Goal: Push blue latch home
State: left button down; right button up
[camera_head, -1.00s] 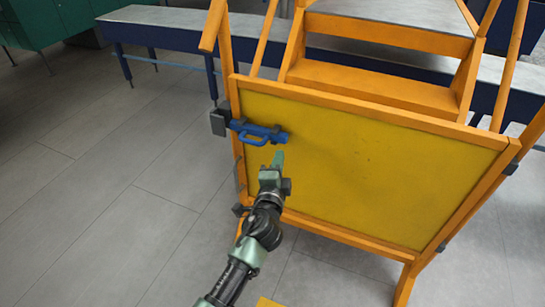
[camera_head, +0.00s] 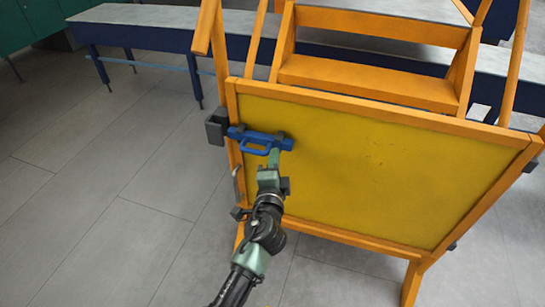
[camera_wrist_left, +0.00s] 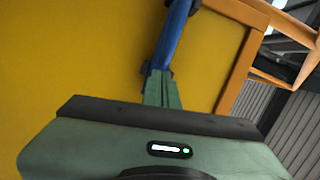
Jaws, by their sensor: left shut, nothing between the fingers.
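The blue latch (camera_head: 260,141) is a bar with a loop handle, mounted near the upper left corner of the yellow panel (camera_head: 370,165). Its left end lies at the orange frame, close to a grey block (camera_head: 216,128) on the frame's outer side. Whether the bar enters that block I cannot tell. My left gripper (camera_head: 274,157) is shut and empty, with its green fingertips at the latch's right end. In the left wrist view the fingertips (camera_wrist_left: 159,83) overlap the end of the blue bar (camera_wrist_left: 173,40); contact looks likely but is not certain. My right gripper is not in view.
An orange frame (camera_head: 300,238) borders the panel, with a small grey hook (camera_head: 238,185) on its left side. Orange steps (camera_head: 370,82) and a blue-legged bench (camera_head: 150,17) stand behind. Grey floor to the left is clear.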

aim_at(255, 151)
pick_arm(q)
jog(key=shift+a, duration=0.2)
jog(key=a, duration=0.1)
jog(key=w+a, duration=0.1)
jog(key=a, duration=0.1)
jog(key=a+p, duration=0.1)
jog(key=a, duration=0.1)
jog(key=shift+w, duration=0.35)
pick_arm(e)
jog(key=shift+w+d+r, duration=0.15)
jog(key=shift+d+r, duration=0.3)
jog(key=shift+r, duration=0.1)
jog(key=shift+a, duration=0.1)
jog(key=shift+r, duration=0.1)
